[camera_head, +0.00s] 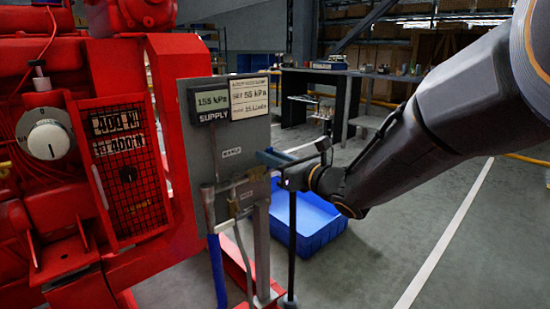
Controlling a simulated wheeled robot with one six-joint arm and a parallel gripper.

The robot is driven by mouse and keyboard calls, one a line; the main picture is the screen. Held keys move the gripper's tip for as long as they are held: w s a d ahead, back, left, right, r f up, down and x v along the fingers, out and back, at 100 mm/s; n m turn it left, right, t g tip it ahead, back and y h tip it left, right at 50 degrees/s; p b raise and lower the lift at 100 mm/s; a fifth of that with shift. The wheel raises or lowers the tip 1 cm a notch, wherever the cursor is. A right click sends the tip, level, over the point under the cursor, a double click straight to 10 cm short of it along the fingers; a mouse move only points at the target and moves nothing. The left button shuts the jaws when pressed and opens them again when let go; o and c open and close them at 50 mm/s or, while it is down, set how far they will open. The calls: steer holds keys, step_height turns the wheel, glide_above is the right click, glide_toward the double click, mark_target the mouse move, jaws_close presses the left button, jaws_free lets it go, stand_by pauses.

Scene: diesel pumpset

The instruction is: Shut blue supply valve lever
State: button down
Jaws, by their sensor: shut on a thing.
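A grey panel (195,150) carries a dark display marked SUPPLY (210,101), which reads about 155 kPa. Grey pipework (236,188) runs across below it. My gripper (284,177) reaches in from the right, at the right end of this pipework. It is shut on the blue lever (273,157), a short blue bar that points toward the right. The exact contact between fingers and lever is too small and dark to see. A second blue piece (217,270), like a long grip or hose, hangs down from the left end of the pipework.
The red pumpset (130,270), with a white dial (48,139), fills the left. A dark upright rod (292,245) stands just below my gripper. A blue crate (330,228) is on the floor behind it. Shelving and benches stand at the back; open floor lies right.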

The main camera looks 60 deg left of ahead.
steer(key=shift+f, duration=0.1)
steer(key=c, duration=1.7)
jaws_free()
steer(key=shift+s, duration=0.1)
steer(key=v, duration=0.8)
steer(key=shift+p, duration=0.35)
